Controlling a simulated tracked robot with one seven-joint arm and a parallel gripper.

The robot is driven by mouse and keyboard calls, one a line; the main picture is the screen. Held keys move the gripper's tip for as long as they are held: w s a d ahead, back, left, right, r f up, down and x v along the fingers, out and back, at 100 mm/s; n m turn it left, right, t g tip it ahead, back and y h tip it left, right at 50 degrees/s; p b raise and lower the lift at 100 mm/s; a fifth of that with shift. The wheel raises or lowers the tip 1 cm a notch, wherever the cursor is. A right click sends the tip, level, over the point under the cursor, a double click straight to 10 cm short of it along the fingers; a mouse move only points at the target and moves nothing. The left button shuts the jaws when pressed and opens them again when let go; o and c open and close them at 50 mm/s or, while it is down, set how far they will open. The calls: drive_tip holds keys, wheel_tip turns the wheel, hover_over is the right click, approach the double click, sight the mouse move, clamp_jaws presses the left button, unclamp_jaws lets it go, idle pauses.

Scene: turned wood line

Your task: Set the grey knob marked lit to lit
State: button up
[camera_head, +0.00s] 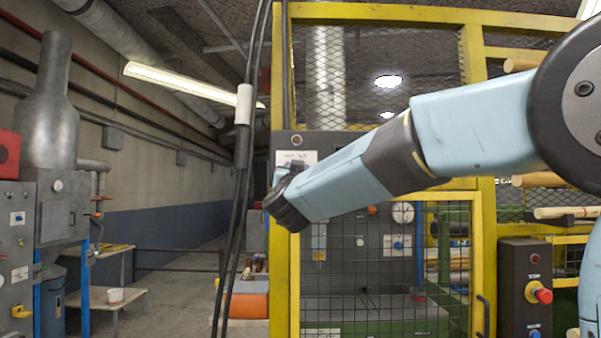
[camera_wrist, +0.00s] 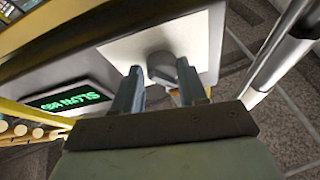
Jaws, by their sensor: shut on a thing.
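The grey knob (camera_wrist: 161,70) sits on a white plate (camera_wrist: 118,46) in the wrist view. My gripper (camera_wrist: 159,67) has one finger on each side of the knob and is shut on it. The knob's marking and pointer cannot be read here. In the head view my gripper (camera_head: 289,170) is at the dark panel (camera_head: 297,141) at the left of the yellow frame, and the knob is hidden there.
A green lit display (camera_wrist: 70,98) is beside the plate, and a pale pipe (camera_wrist: 280,50) runs close on the right in the wrist view. Black cables (camera_head: 240,180) hang left of my gripper. A yellow mesh cage (camera_head: 480,260) and a red stop button (camera_head: 542,295) stand right.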

drive_tip(key=shift+m+h, duration=0.3)
drive_tip(key=shift+h, duration=0.1)
drive_tip(key=shift+c, duration=0.4)
drive_tip(key=shift+a+r+m+g+h, duration=0.15)
drive_tip(key=shift+m+g+h, duration=0.65)
drive_tip(key=shift+m, duration=1.75)
drive_tip(key=shift+a+m+g+h, duration=0.15)
drive_tip(key=shift+m+g+h, duration=0.65)
drive_tip(key=shift+m, duration=1.7)
drive_tip(key=shift+a+r+m+g+h, duration=0.15)
drive_tip(key=shift+m+g+h, duration=0.65)
drive_tip(key=shift+m, duration=1.75)
drive_tip(key=shift+f, duration=0.1)
drive_tip(key=o, duration=1)
drive_tip(key=shift+o, duration=0.2)
